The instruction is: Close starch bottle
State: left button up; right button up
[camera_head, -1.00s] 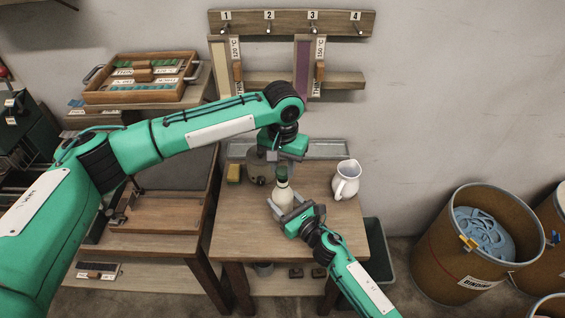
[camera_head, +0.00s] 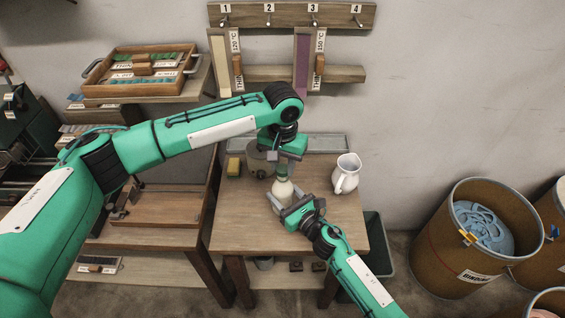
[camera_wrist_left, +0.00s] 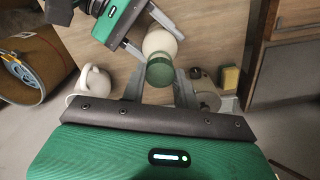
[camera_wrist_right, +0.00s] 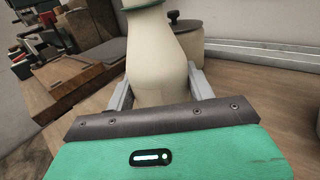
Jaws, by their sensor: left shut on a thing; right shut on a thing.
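The starch bottle (camera_head: 282,191) is cream-white and stands upright on the small wooden table, with a green cap (camera_wrist_left: 160,71) at its top. My left gripper (camera_head: 283,166) is above the bottle, shut on the cap; its fingers lie on both sides of the cap in the left wrist view. My right gripper (camera_head: 283,203) is shut on the bottle's body from the near side, and its fingers flank the body (camera_wrist_right: 158,60) in the right wrist view. The left gripper partly hides the bottle's top in the head view. I cannot tell whether the cap is seated tight.
A white jug (camera_head: 346,175) stands right of the bottle. A lidded pot (camera_head: 260,160) and a yellow sponge block (camera_head: 233,167) stand behind and left. The table's front left (camera_head: 245,232) is bare. A large drum (camera_head: 440,240) stands on the floor at right.

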pick_arm(q)
jog(key=shift+f, duration=0.55)
